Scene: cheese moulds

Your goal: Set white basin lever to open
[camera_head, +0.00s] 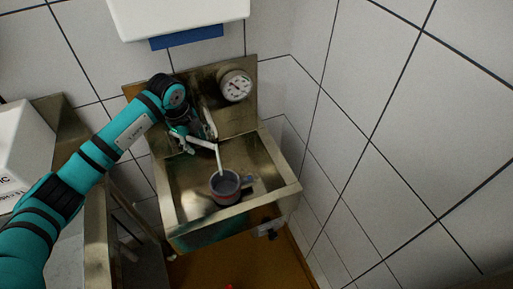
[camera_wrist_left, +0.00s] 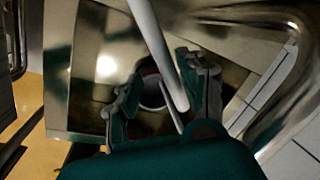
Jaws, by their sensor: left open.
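The metal basin (camera_head: 278,165) is fixed to the tiled wall. A thin white bar (camera_head: 201,142) shows beside my left gripper (camera_head: 197,137) at the back of the basin; I cannot tell whether it is the lever or the spout. In the left wrist view, a pale rod (camera_wrist_left: 156,45) runs down between the open fingers of my left gripper (camera_wrist_left: 160,75); contact is unclear. A thin pale line drops from the bar's end to a grey mug (camera_head: 225,196) in the basin. The mug also shows in the left wrist view (camera_wrist_left: 152,95). My right gripper is not in view.
A round gauge (camera_head: 236,86) is on the metal backplate right of my left gripper. A white box-shaped unit with a blue underside (camera_head: 187,37) hangs above. A white container (camera_head: 22,150) stands at the left. Tiled wall (camera_head: 400,150) closes the right side.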

